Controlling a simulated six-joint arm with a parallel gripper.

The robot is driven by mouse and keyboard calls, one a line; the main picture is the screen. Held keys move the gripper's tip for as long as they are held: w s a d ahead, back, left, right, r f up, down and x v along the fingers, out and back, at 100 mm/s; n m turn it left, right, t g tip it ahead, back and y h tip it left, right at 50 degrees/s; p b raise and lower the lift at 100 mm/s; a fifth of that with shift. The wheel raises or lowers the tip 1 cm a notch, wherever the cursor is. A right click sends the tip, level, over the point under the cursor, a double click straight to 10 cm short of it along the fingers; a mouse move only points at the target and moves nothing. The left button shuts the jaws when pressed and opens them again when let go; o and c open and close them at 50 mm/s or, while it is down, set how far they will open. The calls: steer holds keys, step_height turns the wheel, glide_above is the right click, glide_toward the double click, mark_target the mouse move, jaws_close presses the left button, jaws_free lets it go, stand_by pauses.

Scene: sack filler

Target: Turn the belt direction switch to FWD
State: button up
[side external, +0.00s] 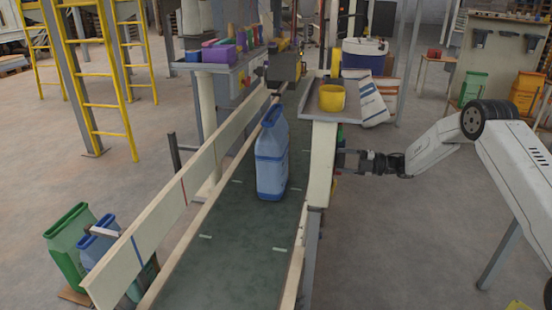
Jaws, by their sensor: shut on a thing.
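My gripper (342,161) reaches in from the right to the outer side of the conveyor's right-hand rail (321,165). Its fingers are at the rail's outer side, shut on the belt direction switch. The switch itself, its FWD mark and the fingertips are hidden or too small to make out, so I cannot tell which way the switch points. Small green and red parts show just above my gripper, and yellow and red ones just below.
A blue sack-like container (271,155) stands upright on the dark green belt (225,255). Green and blue containers stand at lower left.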

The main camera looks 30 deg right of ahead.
steer(key=shift+n, duration=1.5)
steer(key=o, duration=1.2)
steer(key=shift+o, duration=0.2)
steer(key=shift+s+d, duration=0.1)
steer(key=v, duration=0.7)
steer(key=shift+s+d, duration=0.25)
steer(key=shift+r, duration=0.1)
